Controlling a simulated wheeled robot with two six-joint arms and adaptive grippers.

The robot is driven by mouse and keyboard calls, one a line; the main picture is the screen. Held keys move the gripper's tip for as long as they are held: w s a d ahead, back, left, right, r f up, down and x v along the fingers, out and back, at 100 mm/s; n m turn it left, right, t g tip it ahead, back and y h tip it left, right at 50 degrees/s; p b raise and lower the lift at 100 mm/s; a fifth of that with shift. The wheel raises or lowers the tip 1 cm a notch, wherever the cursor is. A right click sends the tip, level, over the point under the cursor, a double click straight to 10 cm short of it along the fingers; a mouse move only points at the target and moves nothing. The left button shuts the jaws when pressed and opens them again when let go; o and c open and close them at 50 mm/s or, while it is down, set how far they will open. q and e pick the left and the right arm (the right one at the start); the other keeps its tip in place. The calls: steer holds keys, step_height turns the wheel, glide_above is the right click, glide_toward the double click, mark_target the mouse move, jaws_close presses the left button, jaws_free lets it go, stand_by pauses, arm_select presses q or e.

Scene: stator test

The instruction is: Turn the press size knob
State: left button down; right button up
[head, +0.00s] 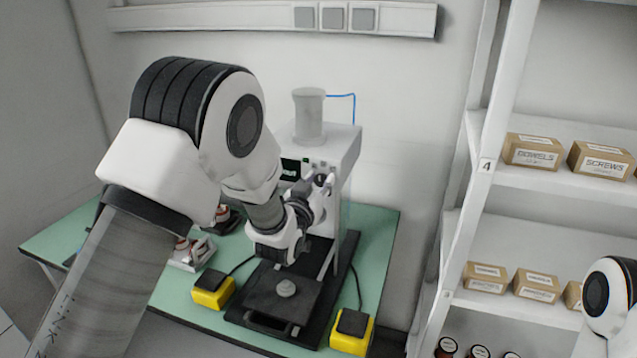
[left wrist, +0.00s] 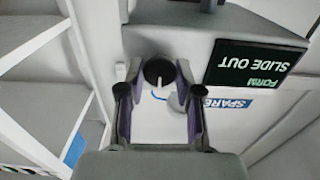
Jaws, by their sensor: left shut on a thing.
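The press (head: 345,150) is a white upright machine with a grey cylinder on top, standing on the green table. Its size knob (left wrist: 158,71) is a dark round knob with a white pointer mark, on the front of the press. My left gripper (head: 321,184) reaches the upper front of the press and is shut on the knob. In the left wrist view its two purple-lined fingers (left wrist: 160,84) stand on both sides of the knob. The display (left wrist: 252,66) beside the knob reads "FORM SLIDE OUT". My right gripper is out of view.
Two yellow pedal-like boxes with black tops, one at left (head: 213,288) and one at right (head: 352,332), flank the dark press base (head: 245,313). A round grey part (head: 286,288) sits on the dark plate. A shelf rack (head: 478,180) with cardboard boxes stands at right.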

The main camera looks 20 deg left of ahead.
arm_select(q)
steer(key=n+b, duration=0.3)
steer(key=n, duration=0.1)
steer(key=n+b, duration=0.2)
steer(key=n, duration=0.2)
steer(key=shift+a+r, duration=0.1)
steer(key=shift+n, duration=0.4)
stand_by(0.4)
steer(key=c, duration=0.8)
jaws_free()
